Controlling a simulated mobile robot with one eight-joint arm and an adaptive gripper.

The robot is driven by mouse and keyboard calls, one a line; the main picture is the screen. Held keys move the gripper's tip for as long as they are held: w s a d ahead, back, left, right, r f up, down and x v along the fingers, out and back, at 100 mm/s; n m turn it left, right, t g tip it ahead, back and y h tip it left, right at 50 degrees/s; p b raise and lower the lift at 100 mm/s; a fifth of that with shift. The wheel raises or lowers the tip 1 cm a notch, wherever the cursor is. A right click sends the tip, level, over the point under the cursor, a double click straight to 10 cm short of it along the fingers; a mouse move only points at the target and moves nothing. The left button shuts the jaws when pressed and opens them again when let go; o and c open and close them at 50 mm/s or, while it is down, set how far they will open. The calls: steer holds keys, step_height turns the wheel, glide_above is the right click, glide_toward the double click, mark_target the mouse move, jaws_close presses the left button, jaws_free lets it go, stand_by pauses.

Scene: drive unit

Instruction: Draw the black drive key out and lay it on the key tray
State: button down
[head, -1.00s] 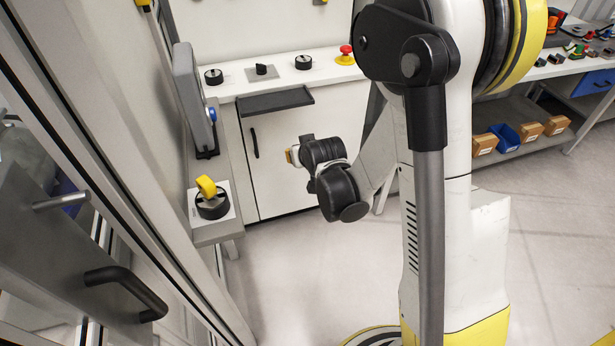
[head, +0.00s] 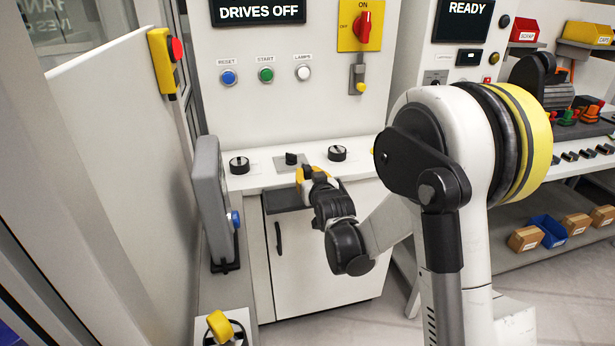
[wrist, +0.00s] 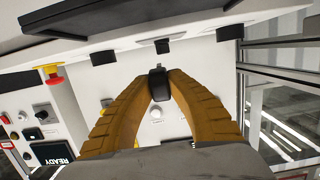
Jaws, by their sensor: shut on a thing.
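My gripper (head: 303,172) reaches up to the front of the white console, beside the black switch on a grey plate (head: 291,158). In the wrist view its two ochre fingers (wrist: 158,88) are closed on a small dark piece, the black drive key (wrist: 158,84). A narrow grey part shows just above the key there. I cannot tell whether the key touches its lock. The dark key tray (head: 282,202) juts from the console front, just below my gripper and partly hidden by it.
Black dials stand on the console at left (head: 239,165) and right (head: 337,153). A grey upright panel (head: 208,195) stands to the left. A yellow-handled switch (head: 220,327) is at the lower left. The cabinet door (head: 318,258) is below the tray.

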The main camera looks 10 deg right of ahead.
step_height(320, 180, down, 6)
steer(key=b, duration=0.4)
steer(key=shift+f, duration=0.25)
steer(key=c, duration=1.3)
jaws_free()
steer(key=shift+c, duration=0.2)
steer(key=shift+s, duration=0.1)
steer(key=shift+s, duration=0.1)
steer(key=v, duration=1.1)
steer(key=shift+s+r, duration=0.15)
steer(key=shift+s, duration=0.2)
